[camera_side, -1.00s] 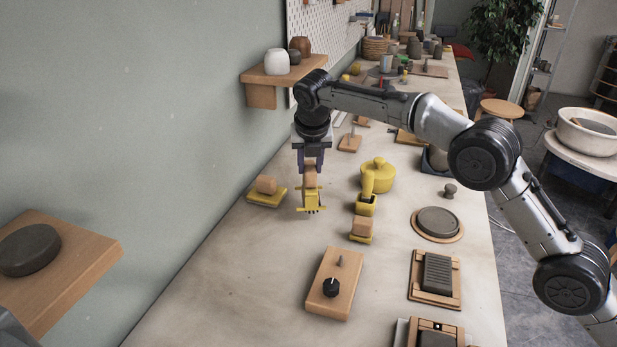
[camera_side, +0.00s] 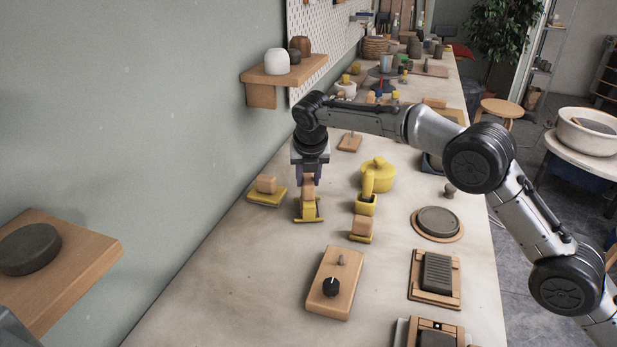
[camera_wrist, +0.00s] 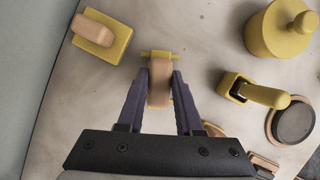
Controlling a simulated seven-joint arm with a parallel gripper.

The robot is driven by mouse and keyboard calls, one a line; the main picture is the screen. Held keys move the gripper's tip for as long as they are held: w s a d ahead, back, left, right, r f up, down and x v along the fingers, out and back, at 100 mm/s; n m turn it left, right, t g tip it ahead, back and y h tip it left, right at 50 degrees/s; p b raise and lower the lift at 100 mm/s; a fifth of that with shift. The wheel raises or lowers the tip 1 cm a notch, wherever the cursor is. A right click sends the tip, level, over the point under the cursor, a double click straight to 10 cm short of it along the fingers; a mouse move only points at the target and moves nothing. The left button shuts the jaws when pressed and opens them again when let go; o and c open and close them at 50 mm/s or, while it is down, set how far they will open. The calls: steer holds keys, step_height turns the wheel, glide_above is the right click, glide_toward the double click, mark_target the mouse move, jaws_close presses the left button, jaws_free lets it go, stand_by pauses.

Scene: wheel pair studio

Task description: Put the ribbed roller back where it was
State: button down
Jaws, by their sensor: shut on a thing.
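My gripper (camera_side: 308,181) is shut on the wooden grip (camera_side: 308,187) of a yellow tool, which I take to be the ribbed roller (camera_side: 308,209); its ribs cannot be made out. It hangs upright, low at the table, and looks to be at or almost on the surface; contact is unclear. In the wrist view my gripper (camera_wrist: 160,88) has its fingers on both sides of the grip, and the roller's yellow crossbar (camera_wrist: 158,54) shows beyond. Similar wood-topped yellow tools stand to the left (camera_side: 267,192) and to the front right (camera_side: 361,230).
A yellow lidded pot (camera_side: 378,176) and a yellow holder with an upright handle (camera_side: 366,203) stand to the right. A wooden board with a black knob (camera_side: 335,283) lies in front. A dark ribbed slab (camera_side: 437,272) lies further right. The table's left front is bare.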

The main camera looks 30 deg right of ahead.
steer(key=shift+d+f, duration=0.1)
steer(key=shift+f, duration=0.55)
steer(key=c, duration=0.9)
jaws_free()
steer(key=shift+s+f, duration=0.1)
steer(key=shift+f, duration=0.1)
steer(key=o, duration=0.3)
steer(key=shift+r, duration=0.3)
steer(key=shift+r, duration=0.35)
steer(key=v, duration=1.2)
steer(key=shift+r, duration=0.35)
